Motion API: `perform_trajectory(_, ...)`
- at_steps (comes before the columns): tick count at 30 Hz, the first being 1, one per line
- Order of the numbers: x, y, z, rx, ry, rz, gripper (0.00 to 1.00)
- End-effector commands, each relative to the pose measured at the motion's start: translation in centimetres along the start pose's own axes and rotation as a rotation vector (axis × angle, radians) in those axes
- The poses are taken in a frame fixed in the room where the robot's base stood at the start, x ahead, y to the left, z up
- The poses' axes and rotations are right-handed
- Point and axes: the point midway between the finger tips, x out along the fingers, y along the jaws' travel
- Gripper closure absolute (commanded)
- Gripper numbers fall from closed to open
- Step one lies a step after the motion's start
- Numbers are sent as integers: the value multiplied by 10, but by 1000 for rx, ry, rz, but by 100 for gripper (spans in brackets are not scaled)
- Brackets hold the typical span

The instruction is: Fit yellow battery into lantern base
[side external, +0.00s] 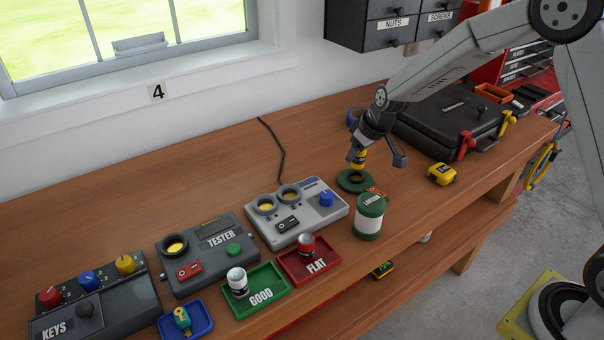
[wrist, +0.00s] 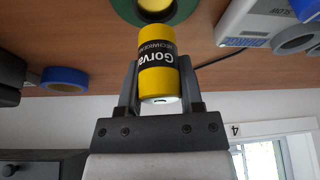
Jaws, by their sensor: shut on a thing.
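The yellow battery (side external: 359,160) is upright in my gripper (side external: 360,154), just above the green ring-shaped lantern base (side external: 345,186). In the wrist view, the gripper (wrist: 158,78) is shut on the battery (wrist: 157,80), which has a black label band. The base (wrist: 190,10) is beyond the battery's far end, with a yellow round patch at its centre. The side view does not clearly show whether the battery's lower end is inside the base opening. A green and white lantern body (side external: 368,222) stands in front of the base.
A grey device (side external: 310,222) with two round sockets is left of the base, with a tester (side external: 205,262) farther left. A black case (side external: 450,118) and a yellow item (side external: 441,174) are right. Green (side external: 270,299) and red (side external: 322,270) trays are in front.

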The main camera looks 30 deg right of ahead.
Motion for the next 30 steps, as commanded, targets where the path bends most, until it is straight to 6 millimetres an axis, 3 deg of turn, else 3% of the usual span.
perform_trajectory(12, 24, 0, 10, 1, 0, 0, 100)
perform_trajectory(30, 26, 0, 11, 0, 0, 0, 100)
